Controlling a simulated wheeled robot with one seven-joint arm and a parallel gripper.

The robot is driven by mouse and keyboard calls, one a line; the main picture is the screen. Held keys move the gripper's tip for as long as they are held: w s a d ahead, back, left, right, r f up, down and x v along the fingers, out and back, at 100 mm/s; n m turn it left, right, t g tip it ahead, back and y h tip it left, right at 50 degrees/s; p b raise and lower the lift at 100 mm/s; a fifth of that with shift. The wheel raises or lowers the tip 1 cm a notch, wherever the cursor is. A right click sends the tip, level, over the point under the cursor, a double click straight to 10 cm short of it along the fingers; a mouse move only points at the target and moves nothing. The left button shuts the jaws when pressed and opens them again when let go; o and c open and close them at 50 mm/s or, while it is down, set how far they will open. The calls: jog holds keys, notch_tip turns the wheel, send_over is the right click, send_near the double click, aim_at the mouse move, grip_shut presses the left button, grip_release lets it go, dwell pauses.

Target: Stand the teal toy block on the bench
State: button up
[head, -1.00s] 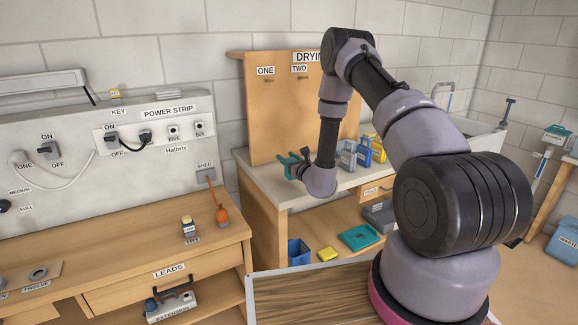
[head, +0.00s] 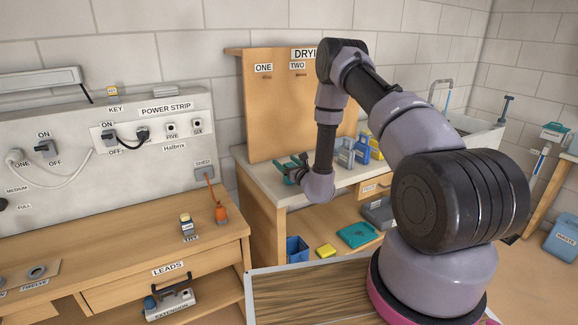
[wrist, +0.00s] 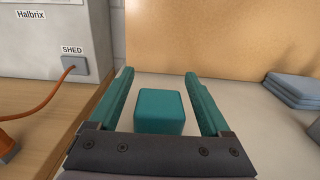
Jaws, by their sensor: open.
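The teal toy block (wrist: 159,112) sits on the pale bench top (wrist: 148,80) in the wrist view. It looks like a short block with rounded edges; its full height is hard to tell from above. My gripper (wrist: 158,73) is open, with one teal finger on each side of the block in the picture and a visible gap on both sides. The fingers do not touch it. In the head view my gripper (head: 293,168) is low over the left end of the bench (head: 262,178). There I cannot tell the block from the teal fingers.
A wooden back board (head: 280,115) rises behind the bench. Blue and grey containers (head: 346,152) stand to the right, and folded blue-grey cloths (wrist: 292,90) lie at right in the wrist view. The grey power panel (head: 150,150) and its SHED socket (wrist: 74,65) are at left.

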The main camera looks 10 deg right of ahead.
jog(key=v, duration=1.2)
jog(key=shift+r, duration=0.15)
jog(key=s+a+r+n+g+y, duration=0.1)
jog(key=a+r+n+g+y, duration=0.1)
jog(key=a+r+n+y, duration=0.45)
jog(key=a+r+n+g+y, duration=0.1)
jog(key=a+r+g+y, duration=0.15)
jog(key=r, duration=0.75)
jog(key=s+a+r+n+g+y, duration=0.3)
jog(key=s+a+r+n+g, duration=0.3)
jog(key=s+r+n+g, duration=0.6)
jog(key=s+d+r+n+g+h, duration=0.1)
jog(key=s+d+r+n+h, duration=0.1)
jog(key=s+n+h, duration=0.3)
jog(key=s+d+r+g+h, duration=0.1)
jog(key=s+d+r+h, duration=0.1)
jog(key=s, duration=0.5)
jog(key=s+d+r+n+t+h, duration=0.2)
jog(key=d+r+t+h, duration=0.1)
jog(key=d, duration=0.4)
jog(key=s+d+r+n+t+h, duration=0.1)
jog(key=s+d+r+t+h, duration=0.1)
jog(key=d+r+t+h, duration=0.2)
jog(key=d+t+h, duration=0.1)
jog(key=d, duration=0.2)
jog(key=shift+s+n+h, duration=0.3)
jog(key=shift+n, duration=0.05)
